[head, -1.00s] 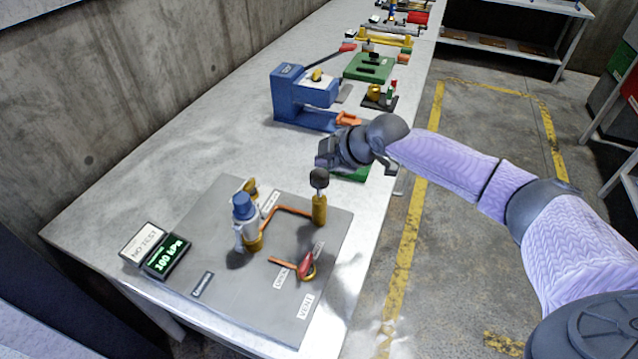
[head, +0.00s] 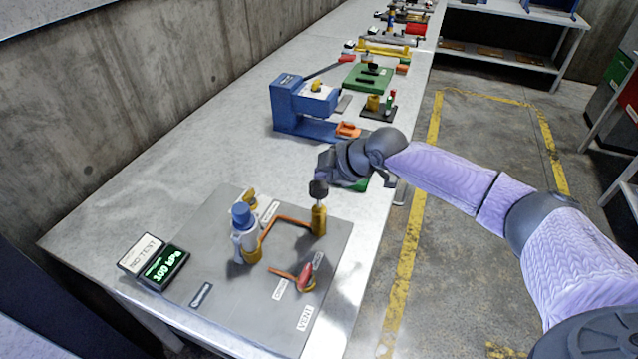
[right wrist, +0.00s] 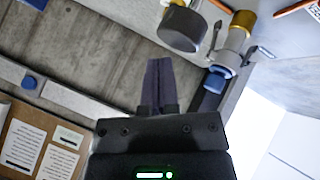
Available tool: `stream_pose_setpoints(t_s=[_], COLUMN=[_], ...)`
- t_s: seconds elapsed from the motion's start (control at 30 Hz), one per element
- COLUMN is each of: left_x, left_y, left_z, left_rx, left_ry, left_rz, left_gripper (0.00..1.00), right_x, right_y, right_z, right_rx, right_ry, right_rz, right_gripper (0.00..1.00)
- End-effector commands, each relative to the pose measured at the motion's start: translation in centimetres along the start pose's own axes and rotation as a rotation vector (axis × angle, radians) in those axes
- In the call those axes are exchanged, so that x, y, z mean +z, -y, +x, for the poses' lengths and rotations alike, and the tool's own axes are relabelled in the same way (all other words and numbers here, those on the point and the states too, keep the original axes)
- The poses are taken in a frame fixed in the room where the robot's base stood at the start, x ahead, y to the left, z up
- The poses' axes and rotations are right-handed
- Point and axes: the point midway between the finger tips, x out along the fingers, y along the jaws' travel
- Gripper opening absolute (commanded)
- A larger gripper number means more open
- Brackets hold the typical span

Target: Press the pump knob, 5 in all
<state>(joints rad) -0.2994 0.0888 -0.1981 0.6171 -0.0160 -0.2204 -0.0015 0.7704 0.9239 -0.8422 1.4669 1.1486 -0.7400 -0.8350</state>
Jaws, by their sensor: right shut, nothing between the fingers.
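The pump is an upright brass cylinder (head: 319,222) with a dark round knob (head: 318,188) on top, on the grey plate near the bench's front edge. My right gripper (head: 324,166) is shut and empty, just above and behind the knob in the head view. I cannot tell there whether it touches the knob. In the right wrist view the closed fingers (right wrist: 159,84) show below and left of the dark knob (right wrist: 183,28), with a gap in the picture. The display (head: 164,264) reads 100 kPa. My left gripper is not in view.
A blue-capped fitting (head: 243,235) stands left of the pump. A red-handled vent valve (head: 305,277) sits in front of it. A copper pipe (head: 284,219) runs between fitting and pump. A blue machine (head: 297,112) stands farther back. The bench's left side is clear.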

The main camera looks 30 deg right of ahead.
Motion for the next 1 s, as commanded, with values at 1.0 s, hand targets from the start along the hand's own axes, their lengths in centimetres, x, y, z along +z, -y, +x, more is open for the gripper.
stream_pose_setpoints(t_s=[1.0], left_x=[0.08], left_y=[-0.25], left_z=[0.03], left_rx=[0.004], left_ry=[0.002], left_rz=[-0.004], left_gripper=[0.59], right_x=[0.02], right_y=[0.03], right_z=[0.03], right_rx=[0.0], right_ry=[0.0], right_rz=[0.0], right_gripper=[0.0])
